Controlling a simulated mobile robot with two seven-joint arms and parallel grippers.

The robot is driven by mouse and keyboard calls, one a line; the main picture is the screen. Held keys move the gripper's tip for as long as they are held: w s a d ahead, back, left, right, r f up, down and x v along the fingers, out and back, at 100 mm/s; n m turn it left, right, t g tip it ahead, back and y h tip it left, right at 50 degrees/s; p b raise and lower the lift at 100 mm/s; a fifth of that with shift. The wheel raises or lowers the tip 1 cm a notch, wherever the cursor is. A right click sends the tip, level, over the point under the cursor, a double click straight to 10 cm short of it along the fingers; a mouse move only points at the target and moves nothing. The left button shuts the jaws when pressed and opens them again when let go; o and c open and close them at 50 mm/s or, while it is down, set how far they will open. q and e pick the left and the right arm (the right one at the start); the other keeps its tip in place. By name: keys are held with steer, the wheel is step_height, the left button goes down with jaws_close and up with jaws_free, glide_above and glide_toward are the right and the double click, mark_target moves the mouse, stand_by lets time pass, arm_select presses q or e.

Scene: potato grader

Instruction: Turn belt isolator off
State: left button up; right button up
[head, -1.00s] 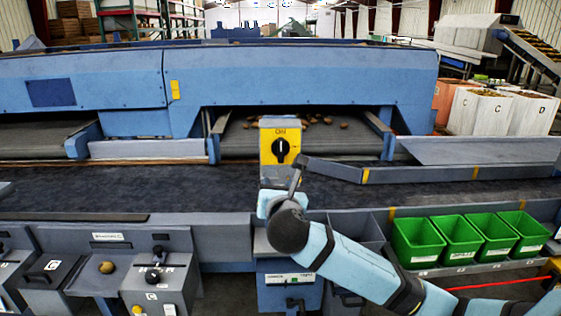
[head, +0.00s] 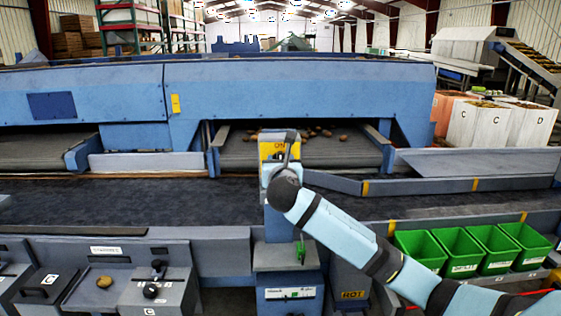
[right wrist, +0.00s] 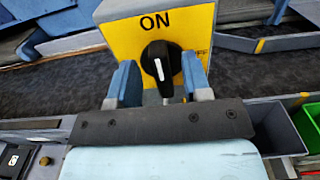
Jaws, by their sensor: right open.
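The belt isolator is a yellow box (head: 267,149) on a post in the middle of the head view, beyond the dark belt's near edge. My right gripper (head: 281,164) is in front of it and hides its knob there. In the right wrist view, the yellow face (right wrist: 120,42) reads ON above a black rotary knob (right wrist: 158,68). The knob's white mark is near upright, toward ON. The open right gripper (right wrist: 160,78) has one blue finger on each side of the knob, with gaps showing. Whether the fingers touch the face cannot be told. My left gripper is not in view.
Several green bins (head: 458,250) stand at the right. A control console (head: 160,292) with a lever and a potato (head: 104,282) are at lower left. A grey guide rail (head: 333,184) runs right of the isolator. Potatoes (head: 320,133) lie on the belt behind.

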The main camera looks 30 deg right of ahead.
steer(key=shift+w+d, duration=0.2)
steer(key=shift+w, duration=0.05)
jaws_close()
steer(key=shift+s+d+f+m+p, duration=0.15)
steer(key=shift+d+f+m+p, duration=0.2)
steer(key=shift+m, duration=2.65)
steer(key=shift+s+d+f+m+p, duration=0.2)
steer(key=shift+m+p, duration=0.3)
steer(key=shift+m, duration=2.5)
steer(key=shift+s+d+f+m+p, duration=0.15)
steer(key=shift+f+m+p, duration=0.25)
steer(key=shift+m, duration=2.6)
